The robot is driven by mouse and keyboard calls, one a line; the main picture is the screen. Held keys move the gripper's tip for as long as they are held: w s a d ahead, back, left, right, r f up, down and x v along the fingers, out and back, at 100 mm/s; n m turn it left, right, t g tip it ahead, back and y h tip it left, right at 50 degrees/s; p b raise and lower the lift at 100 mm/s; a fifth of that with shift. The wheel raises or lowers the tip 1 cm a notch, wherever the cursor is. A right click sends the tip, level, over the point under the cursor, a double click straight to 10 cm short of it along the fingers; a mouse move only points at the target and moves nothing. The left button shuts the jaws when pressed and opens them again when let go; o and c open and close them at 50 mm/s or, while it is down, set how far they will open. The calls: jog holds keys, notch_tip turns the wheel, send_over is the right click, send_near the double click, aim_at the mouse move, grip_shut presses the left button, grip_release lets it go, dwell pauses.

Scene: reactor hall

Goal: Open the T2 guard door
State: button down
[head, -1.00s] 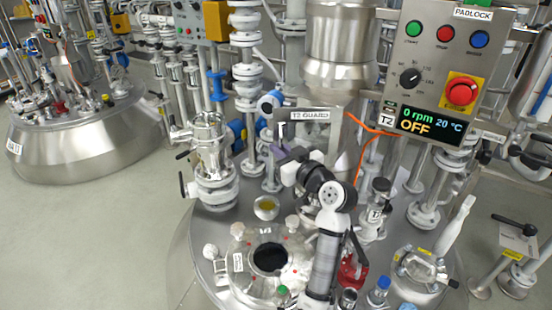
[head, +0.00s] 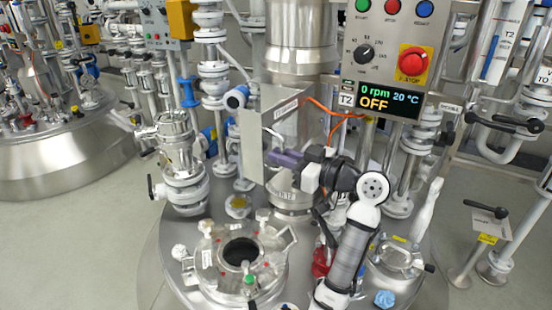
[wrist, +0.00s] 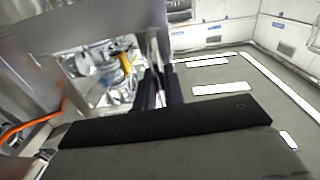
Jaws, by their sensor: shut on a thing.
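The T2 guard door (head: 252,135) is a grey metal panel in the head view, in front of the steel column below the T2 drive. It stands swung out at an angle, partly open. My gripper (head: 272,158) reaches it from the right at mid height, shut on its handle; the handle is mostly hidden by the fingers. In the wrist view, my gripper's dark fingers (wrist: 160,75) are close together at a grey panel edge (wrist: 158,30). The guard's label is seen at a slant.
The T2 control panel (head: 388,60) shows OFF and 0 rpm, above right of my arm. An orange cable (head: 325,108) runs behind the door. The vessel lid with an open round port (head: 240,252) lies below. Pipes and a valve (head: 180,160) stand close on the left.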

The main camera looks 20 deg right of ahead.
jog(key=shift+v, duration=0.9)
jog(key=shift+w+d, duration=0.1)
jog(key=shift+d, duration=0.1)
jog(key=c, duration=1.8)
grip_release()
jog(key=shift+c, duration=0.2)
jog(key=v, duration=1.3)
jog(key=shift+s+d+b, duration=0.25)
jog(key=shift+s+b, duration=0.1)
jog(key=shift+b, duration=0.05)
